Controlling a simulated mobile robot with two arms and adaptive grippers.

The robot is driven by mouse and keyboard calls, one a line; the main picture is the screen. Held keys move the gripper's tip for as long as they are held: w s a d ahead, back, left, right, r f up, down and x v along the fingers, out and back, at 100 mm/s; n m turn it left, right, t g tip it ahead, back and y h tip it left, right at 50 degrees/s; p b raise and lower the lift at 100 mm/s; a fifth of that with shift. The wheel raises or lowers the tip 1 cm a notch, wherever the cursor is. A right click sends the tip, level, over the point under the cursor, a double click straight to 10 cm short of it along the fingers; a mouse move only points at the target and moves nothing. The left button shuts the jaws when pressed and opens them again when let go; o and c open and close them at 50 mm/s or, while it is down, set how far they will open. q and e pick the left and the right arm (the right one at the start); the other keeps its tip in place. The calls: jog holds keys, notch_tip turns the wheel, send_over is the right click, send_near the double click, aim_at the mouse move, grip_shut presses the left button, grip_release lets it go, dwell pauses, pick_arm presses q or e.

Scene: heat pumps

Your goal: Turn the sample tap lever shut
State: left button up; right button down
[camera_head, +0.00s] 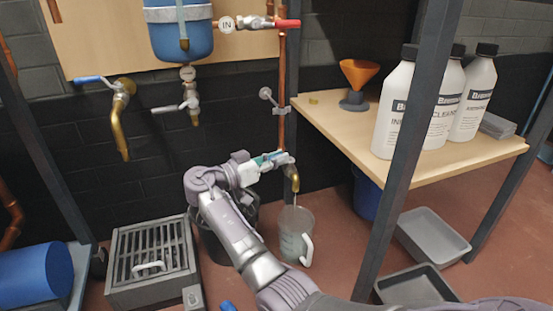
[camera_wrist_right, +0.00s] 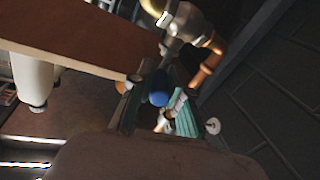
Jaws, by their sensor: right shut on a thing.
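The sample tap's brass spout (camera_head: 293,180) sits low on the copper pipe, left of the wooden shelf. A thin pale stream seems to fall from it towards a clear jug (camera_head: 294,236) on the floor. My right gripper (camera_head: 268,160) reaches the tap from the left and is shut on its lever. In the right wrist view, the lever's blue end (camera_wrist_right: 158,88) shows between my teal-padded right fingers (camera_wrist_right: 156,112). The tap's metal body (camera_wrist_right: 185,25) lies just beyond. The rest of the lever is largely hidden. My left gripper is not in view.
A dark bucket (camera_head: 215,245) stands behind my right arm, beside the jug. Above right, the wooden shelf (camera_head: 455,165) holds white bottles (camera_head: 395,110) and an orange funnel (camera_head: 358,72). A dark frame post (camera_head: 405,150) stands right of the jug. A grey grated box (camera_head: 150,275) stands left.

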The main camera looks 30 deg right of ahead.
jog(key=m+g, duration=0.1)
jog(key=g, duration=0.1)
jog(key=w+m+g, duration=0.1)
jog(key=g, duration=0.1)
jog(key=shift+w+m, duration=0.15)
jog(key=shift+m, duration=0.25)
jog(key=shift+y, duration=0.3)
jog(key=c, duration=1.1)
grip_release()
jog(key=shift+r, duration=0.1)
notch_tip(320, 180, up, 10)
jog(key=shift+f, duration=0.1)
